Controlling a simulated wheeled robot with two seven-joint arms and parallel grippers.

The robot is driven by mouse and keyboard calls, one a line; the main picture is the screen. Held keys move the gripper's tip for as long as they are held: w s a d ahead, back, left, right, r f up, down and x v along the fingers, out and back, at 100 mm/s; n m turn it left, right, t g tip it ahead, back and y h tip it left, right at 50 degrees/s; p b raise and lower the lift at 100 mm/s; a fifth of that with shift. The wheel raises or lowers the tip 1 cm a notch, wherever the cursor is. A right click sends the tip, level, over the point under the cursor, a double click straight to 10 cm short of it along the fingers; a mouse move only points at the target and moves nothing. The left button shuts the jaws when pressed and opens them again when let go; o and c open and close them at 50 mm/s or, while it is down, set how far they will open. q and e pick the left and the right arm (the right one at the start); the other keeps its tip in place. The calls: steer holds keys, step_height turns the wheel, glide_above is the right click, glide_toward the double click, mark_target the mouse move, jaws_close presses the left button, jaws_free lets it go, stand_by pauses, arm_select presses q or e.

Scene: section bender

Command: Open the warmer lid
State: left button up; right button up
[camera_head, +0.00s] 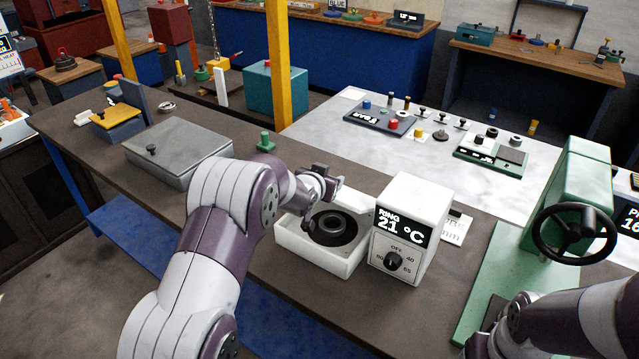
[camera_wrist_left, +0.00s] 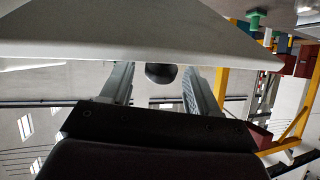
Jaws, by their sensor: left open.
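The warmer (camera_head: 408,225) is a white box with a display reading RING 21 °C and a dark dial. An open white well (camera_head: 346,267) beside it holds a black ring (camera_head: 331,228). A pale panel, seemingly the raised lid (camera_head: 358,200), shows behind my left gripper (camera_head: 325,186), which partly hides it. In the left wrist view, a broad pale panel (camera_wrist_left: 130,38) crosses the top. A dark round knob (camera_wrist_left: 161,75) shows between the open fingers of my left gripper (camera_wrist_left: 162,88); contact cannot be told. My right arm enters at lower right, its gripper out of view.
A grey lidded box (camera_head: 178,150) lies left of my left arm on the brown bench. A green press (camera_head: 575,195) with a black handwheel (camera_head: 574,233) stands at right. A yellow post (camera_head: 278,65) rises behind the bench. Small parts and trays lie on the pale table (camera_head: 345,107).

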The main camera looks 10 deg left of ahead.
arm_select(q)
steer(key=d+b+v, duration=0.1)
steer(key=b+v, duration=0.1)
steer(key=v, duration=0.9)
steer(key=shift+a+b, duration=0.3)
steer(key=shift+a, duration=0.05)
